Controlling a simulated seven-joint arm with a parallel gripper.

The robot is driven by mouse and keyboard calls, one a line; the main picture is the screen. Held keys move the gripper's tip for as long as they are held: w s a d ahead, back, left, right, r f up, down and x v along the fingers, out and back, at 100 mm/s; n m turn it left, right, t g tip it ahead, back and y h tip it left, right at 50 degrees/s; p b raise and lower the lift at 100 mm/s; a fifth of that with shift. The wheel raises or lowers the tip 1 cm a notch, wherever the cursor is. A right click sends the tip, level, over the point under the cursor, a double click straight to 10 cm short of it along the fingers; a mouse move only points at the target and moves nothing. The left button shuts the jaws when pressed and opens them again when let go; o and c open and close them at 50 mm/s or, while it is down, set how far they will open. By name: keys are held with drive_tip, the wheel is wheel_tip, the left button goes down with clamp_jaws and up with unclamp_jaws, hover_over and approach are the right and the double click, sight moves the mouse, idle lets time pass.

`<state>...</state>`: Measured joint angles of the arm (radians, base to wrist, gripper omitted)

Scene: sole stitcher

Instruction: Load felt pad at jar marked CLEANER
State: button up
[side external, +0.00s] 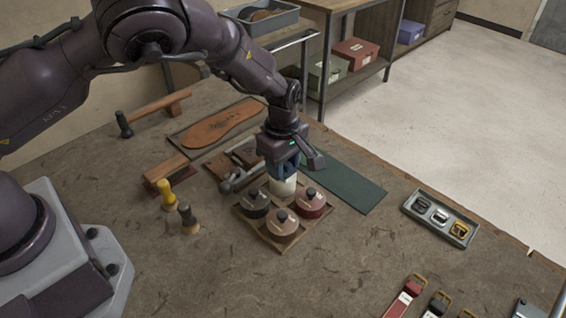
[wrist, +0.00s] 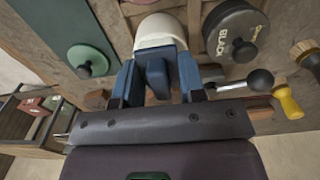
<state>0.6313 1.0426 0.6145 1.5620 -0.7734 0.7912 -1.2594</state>
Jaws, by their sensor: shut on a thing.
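A cream-white jar (side external: 283,186) stands at the back of a wooden tray (side external: 268,240) with several lidded jars. It also shows in the wrist view (wrist: 160,28). No CLEANER label is readable. My gripper (side external: 286,168) is directly above this jar, pointing down. In the wrist view my gripper (wrist: 160,84) has its blue fingers shut on a dark blue block (wrist: 156,76), which reaches toward the jar's rim. I cannot tell whether this block carries the felt pad, or whether it touches the jar; its lower face is hidden.
A black jar (wrist: 236,30), a red jar (side external: 310,203) and a brown jar (side external: 284,228) stand close by. A green mat (side external: 350,188) lies to the right.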

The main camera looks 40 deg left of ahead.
drive_tip(key=shift+r, duration=3.5)
